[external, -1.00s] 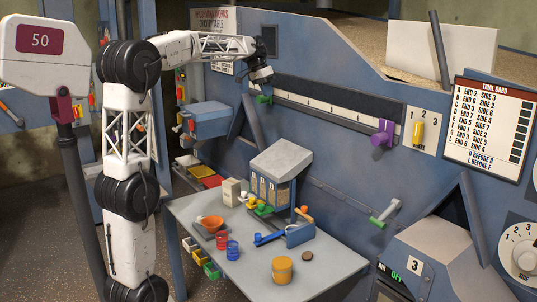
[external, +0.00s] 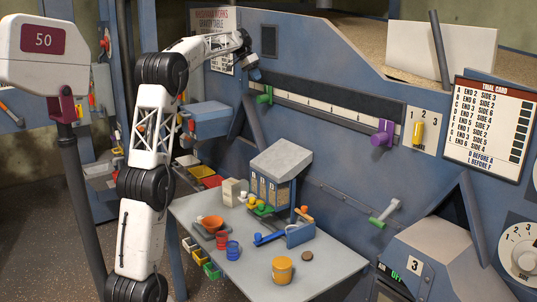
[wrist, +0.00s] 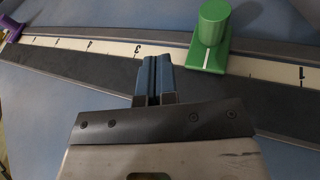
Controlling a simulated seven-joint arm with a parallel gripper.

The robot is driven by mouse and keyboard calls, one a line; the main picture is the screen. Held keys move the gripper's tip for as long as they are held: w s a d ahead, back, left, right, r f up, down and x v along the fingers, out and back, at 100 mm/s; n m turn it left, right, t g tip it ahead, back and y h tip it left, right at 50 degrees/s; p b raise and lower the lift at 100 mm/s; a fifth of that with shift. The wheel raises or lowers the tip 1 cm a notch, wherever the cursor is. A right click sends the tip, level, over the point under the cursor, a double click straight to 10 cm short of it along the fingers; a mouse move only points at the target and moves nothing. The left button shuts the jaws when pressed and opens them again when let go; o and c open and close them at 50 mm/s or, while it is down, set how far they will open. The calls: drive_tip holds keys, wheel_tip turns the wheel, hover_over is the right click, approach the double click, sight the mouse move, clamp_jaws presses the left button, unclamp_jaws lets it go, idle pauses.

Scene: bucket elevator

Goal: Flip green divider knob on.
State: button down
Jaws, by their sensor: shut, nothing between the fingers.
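The green divider knob (external: 264,95) sits near the left end of the numbered slot on the blue machine. In the wrist view it is a green cylinder (wrist: 212,22) on a green block with a white pointer line, between the marks 3 and 1. My gripper (external: 256,76) is shut and empty, just above and left of the knob in the external view. In the wrist view my fingers (wrist: 154,65) are left of the green block, with a visible gap between them.
A purple knob (external: 383,133) sits farther right on the same slot, beside a yellow knob (external: 417,133). A lever with a green end (external: 377,222) is lower on the panel. A grey table (external: 330,268) with cups and small parts stands below.

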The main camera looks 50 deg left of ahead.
drive_tip(key=a, duration=1.5)
drive_tip(key=shift+w+a+f+m+t+h, duration=0.15)
drive_tip(key=shift+w+f+m+t+h, duration=0.2)
drive_tip(key=shift+w+t+h, duration=0.1)
drive_tip(key=shift+f, duration=0.15)
drive_tip(key=w+d+f, duration=0.3)
drive_tip(key=d+f, duration=0.5)
drive_tip(key=f, duration=0.1)
drive_tip(key=shift+w, duration=0.25)
drive_tip(key=shift+d, duration=0.3)
drive_tip(key=d, duration=2.2)
drive_tip(key=shift+d, duration=0.3)
